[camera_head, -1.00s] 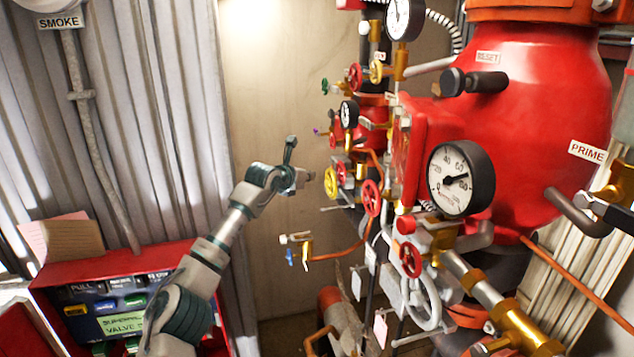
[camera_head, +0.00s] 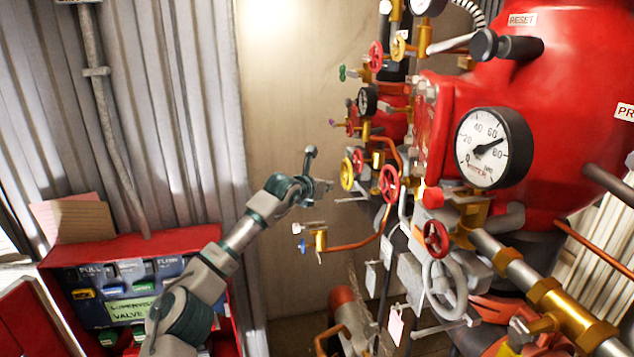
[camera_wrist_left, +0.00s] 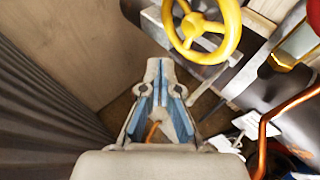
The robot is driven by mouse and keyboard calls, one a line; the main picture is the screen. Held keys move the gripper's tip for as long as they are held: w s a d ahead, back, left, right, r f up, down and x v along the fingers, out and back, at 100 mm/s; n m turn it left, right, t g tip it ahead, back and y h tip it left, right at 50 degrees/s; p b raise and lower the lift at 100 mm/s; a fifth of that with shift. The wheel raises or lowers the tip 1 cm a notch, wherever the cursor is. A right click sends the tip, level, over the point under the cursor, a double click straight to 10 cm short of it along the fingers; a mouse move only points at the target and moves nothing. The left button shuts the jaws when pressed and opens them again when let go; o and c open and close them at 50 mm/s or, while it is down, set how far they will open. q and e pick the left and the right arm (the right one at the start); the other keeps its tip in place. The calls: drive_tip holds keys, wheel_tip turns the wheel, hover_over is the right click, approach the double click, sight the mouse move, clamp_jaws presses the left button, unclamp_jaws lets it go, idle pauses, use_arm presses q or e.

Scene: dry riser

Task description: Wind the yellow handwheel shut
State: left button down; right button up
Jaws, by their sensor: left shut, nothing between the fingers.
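The yellow handwheel (camera_head: 347,173) is a small spoked ring on the pipework, left of a red handwheel. In the left wrist view it is large (camera_wrist_left: 236,36), at the top, just ahead and right of the fingertips. My left gripper (camera_head: 329,186) points right at it, just left of and slightly below the rim in the head view. The left wrist view shows its fingers (camera_wrist_left: 160,66) shut with nothing held. A small gap to the rim seems to show there, but I cannot judge depth. My right gripper is not in view.
A red handwheel (camera_head: 389,184) and an orange copper pipe (camera_head: 355,245) lie close right and below. A large gauge (camera_head: 493,148) and a red vessel (camera_head: 575,95) fill the right. A red control box (camera_head: 150,250) stands lower left. Corrugated wall is behind.

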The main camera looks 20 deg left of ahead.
sight(344, 184)
use_arm(q)
drive_tip(key=d, duration=0.1)
drive_tip(key=d+b, duration=0.2)
drive_tip(key=shift+s+r, duration=0.15)
drive_tip(key=shift+s, duration=0.1)
drive_tip(key=r+p, duration=0.2)
drive_tip(key=r, duration=0.1)
drive_tip(key=r+p, duration=0.1)
drive_tip(key=shift+s+d+r, duration=0.25)
drive_tip(key=shift+s+r, duration=0.05)
drive_tip(key=shift+s, duration=0.1)
drive_tip(key=w+a+r+p, duration=0.1)
drive_tip(key=w+r+p, duration=0.1)
drive_tip(key=p, duration=0.4)
drive_tip(key=shift+a, duration=0.2)
use_arm(e)
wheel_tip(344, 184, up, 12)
drive_tip(key=p, duration=0.4)
use_arm(q)
wheel_tip(344, 184, down, 7)
drive_tip(key=b, duration=1.1)
drive_tip(key=shift+d, duration=0.25)
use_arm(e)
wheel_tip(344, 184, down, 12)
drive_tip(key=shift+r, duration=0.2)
